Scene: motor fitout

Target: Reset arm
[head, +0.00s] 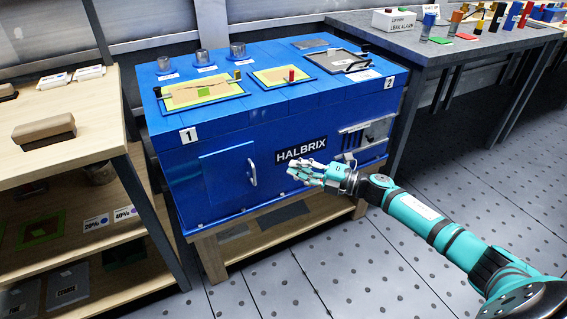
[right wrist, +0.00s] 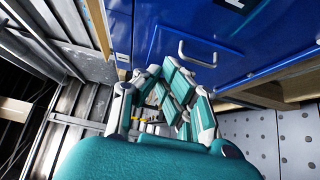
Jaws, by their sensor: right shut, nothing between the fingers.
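My right arm (head: 440,225) comes in from the lower right in the head view. Its gripper (head: 297,176) is shut and empty in front of the blue HALBRIX cabinet (head: 225,132). In the head view it is just right of the handle (head: 252,172) on the cabinet's front door; I cannot tell the exact gap. In the right wrist view the closed fingers (right wrist: 165,98) show below the silver handle (right wrist: 198,53) and hold nothing. My left gripper is not in view.
A wooden shelf (head: 95,150) with a brown brush (head: 43,130) stands at the left. A grey table (head: 405,42) with several small parts is at the back right. The cabinet rests on a wooden stand (head: 209,256). The tiled floor (head: 290,290) in front is clear.

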